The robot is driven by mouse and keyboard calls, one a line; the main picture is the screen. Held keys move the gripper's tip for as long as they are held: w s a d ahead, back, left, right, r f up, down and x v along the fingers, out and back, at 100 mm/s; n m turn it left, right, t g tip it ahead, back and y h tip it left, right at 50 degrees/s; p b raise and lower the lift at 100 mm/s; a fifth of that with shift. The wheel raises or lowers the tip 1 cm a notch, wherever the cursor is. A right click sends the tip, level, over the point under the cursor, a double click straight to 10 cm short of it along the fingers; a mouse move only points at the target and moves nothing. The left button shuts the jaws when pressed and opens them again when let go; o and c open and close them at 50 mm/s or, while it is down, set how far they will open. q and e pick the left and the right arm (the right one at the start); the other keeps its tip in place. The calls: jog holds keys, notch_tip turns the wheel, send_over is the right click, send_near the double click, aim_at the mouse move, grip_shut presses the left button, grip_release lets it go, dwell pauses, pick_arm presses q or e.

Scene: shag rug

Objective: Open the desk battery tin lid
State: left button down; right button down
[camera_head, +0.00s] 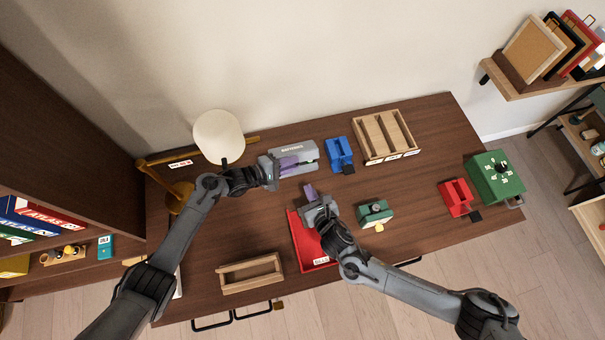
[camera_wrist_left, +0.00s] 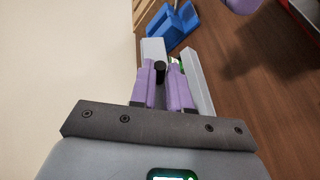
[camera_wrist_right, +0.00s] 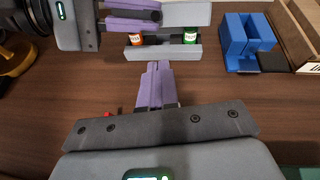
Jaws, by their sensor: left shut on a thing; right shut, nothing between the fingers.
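The grey battery tin (camera_head: 293,170) stands at the back of the desk, under my left gripper (camera_head: 298,162). My left gripper's purple fingers are shut on a black knob (camera_wrist_left: 160,71) on the tin's lid (camera_wrist_left: 154,50). In the right wrist view the lid (camera_wrist_right: 186,14) is raised away from the tin's front wall (camera_wrist_right: 163,53). An orange battery (camera_wrist_right: 136,39) and a green battery (camera_wrist_right: 190,36) show in the gap; the fingers cover part of the inside. My right gripper (camera_head: 309,190) is shut and empty, in front of the tin and apart from it.
A blue holder (camera_head: 339,153) and a wooden divided tray (camera_head: 384,137) stand right of the tin. A lamp (camera_head: 219,137) stands at its left. A red tray (camera_head: 304,248) lies under my right arm. A green device (camera_head: 375,213) sits right of that arm.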

pick_arm(q)
jog(key=shift+w+r, duration=0.15)
jog(key=shift+r, duration=0.05)
pick_arm(e)
jog(key=w+a, duration=0.3)
jog(key=w, duration=0.2)
jog(key=shift+w+r, duration=0.2)
